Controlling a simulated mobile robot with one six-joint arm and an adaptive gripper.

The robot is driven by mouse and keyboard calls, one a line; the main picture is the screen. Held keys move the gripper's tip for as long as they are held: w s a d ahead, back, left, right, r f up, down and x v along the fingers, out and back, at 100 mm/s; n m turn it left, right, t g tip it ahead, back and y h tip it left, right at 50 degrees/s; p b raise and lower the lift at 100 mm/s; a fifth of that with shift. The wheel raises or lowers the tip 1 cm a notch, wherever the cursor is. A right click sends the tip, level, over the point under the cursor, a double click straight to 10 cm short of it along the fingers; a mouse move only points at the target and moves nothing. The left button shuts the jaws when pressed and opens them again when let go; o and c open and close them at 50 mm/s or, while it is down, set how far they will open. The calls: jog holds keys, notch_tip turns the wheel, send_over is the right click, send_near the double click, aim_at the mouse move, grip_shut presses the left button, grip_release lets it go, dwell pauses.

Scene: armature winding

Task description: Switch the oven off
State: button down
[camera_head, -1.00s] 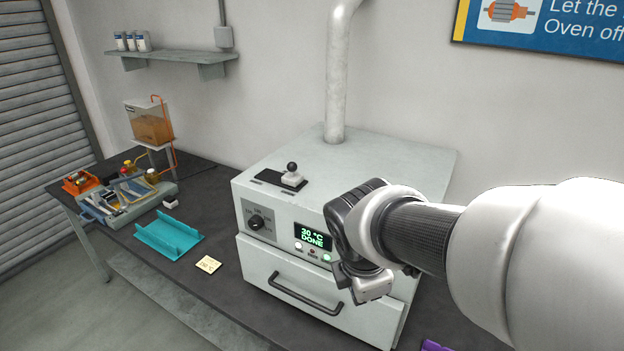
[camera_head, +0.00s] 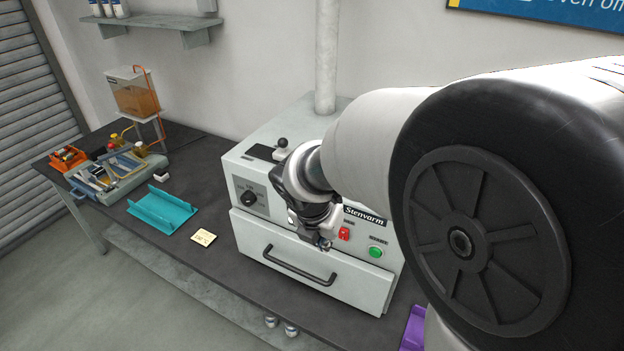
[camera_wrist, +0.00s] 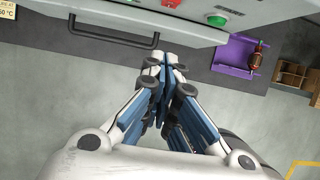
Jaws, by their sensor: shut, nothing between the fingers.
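The oven (camera_head: 330,272) is a pale grey box on the bench with a shut front door and a dark bar handle (camera_head: 298,268). Its front panel has a dark knob (camera_head: 248,198) at the left, a red switch (camera_head: 344,233) and a green button (camera_head: 376,252) at the right. The red switch also shows at the top edge of the wrist view (camera_wrist: 171,3). My gripper (camera_head: 324,243) is shut and empty, in front of the panel just left of the red switch; I cannot tell whether it touches. My arm hides the panel's display.
A black-knobbed lever (camera_head: 282,145) stands on the oven top, below a vertical pipe (camera_head: 326,60). A purple holder (camera_wrist: 236,56) is right of the oven.

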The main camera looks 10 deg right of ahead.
aim_at(343, 235)
jog(key=w+d+f+b, duration=0.1)
jog(key=w+d+f, duration=0.3)
jog(key=f, duration=0.3)
jog(key=shift+w+f, duration=0.35)
jog(key=shift+w, duration=0.5)
jog(key=shift+d, duration=0.15)
jog(key=shift+w+d+r+p, duration=0.25)
jog(key=shift+w+p, duration=0.1)
jog(key=shift+p, duration=0.2)
